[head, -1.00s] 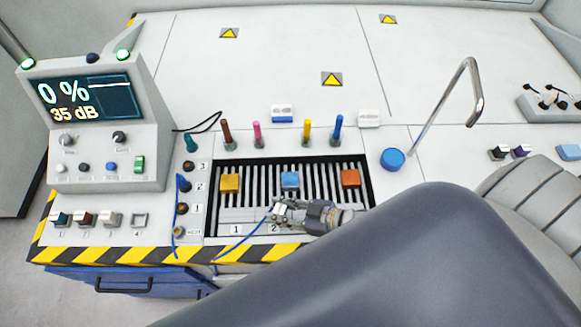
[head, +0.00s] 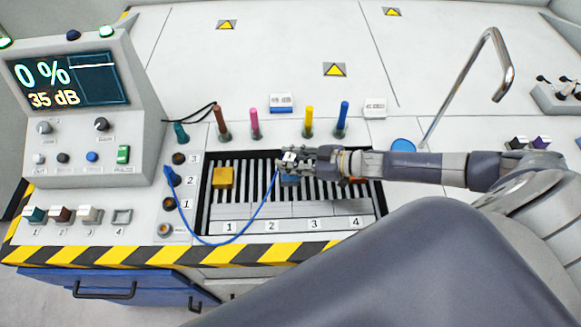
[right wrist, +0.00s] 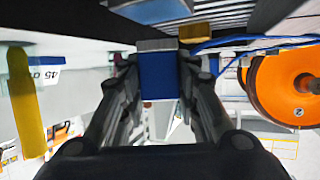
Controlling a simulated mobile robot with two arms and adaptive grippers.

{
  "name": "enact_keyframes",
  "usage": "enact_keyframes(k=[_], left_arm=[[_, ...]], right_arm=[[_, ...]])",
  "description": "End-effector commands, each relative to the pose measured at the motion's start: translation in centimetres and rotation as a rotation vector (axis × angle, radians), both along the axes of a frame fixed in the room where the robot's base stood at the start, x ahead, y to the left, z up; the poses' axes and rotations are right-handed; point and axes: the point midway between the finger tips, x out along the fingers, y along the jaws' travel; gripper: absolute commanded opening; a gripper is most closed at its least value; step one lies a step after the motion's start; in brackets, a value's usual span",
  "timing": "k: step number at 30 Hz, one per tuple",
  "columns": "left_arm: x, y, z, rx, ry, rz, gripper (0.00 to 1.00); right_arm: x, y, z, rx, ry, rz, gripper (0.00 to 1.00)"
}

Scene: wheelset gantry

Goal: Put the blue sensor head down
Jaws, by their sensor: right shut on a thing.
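My right gripper (head: 296,158) is shut on the blue sensor head (right wrist: 160,75), which shows as a blue block with a grey end between the fingers in the right wrist view. In the head view the fingers mostly hide it. A blue cable (head: 262,210) loops from it to the panel socket marked 2 (head: 171,177). The gripper is over the slotted grate (head: 205,200), above a light blue block (head: 290,180) that it partly covers. I cannot tell whether the sensor head touches anything below. My left gripper is not in view.
A yellow block (head: 222,177) sits at the grate's left; an orange block (head: 357,180) is mostly hidden by my arm. Several coloured upright pegs, including a yellow one (head: 308,121), stand behind the grate. A display console (head: 90,150) stands left and a bent metal rail (head: 497,60) right.

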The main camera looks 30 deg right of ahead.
Motion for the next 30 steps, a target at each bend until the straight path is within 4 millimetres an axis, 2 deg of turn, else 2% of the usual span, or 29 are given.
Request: enact_keyframes(k=[1,5,13,18,19,21,30], left_arm=[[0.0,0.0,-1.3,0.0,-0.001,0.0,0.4],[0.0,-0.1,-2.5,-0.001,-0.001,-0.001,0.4],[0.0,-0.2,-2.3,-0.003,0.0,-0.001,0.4],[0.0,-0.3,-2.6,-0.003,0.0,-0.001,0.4],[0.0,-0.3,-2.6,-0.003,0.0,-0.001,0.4],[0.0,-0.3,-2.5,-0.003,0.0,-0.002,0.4],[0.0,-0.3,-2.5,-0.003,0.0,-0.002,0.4]], right_arm=[[0.0,0.0,-1.3,0.0,0.0,0.0,0.0],[0.0,0.0,-2.4,0.0,-0.001,0.0,0.0],[0.0,0.0,-2.2,0.0,-0.001,0.0,0.0],[0.0,0.0,-2.7,0.0,-0.001,0.0,0.0],[0.0,0.0,-2.7,-0.001,-0.001,0.0,0.32],[0.0,0.0,-2.7,-0.001,-0.001,0.0,0.47],[0.0,0.0,-2.6,-0.001,-0.001,0.0,0.49]])
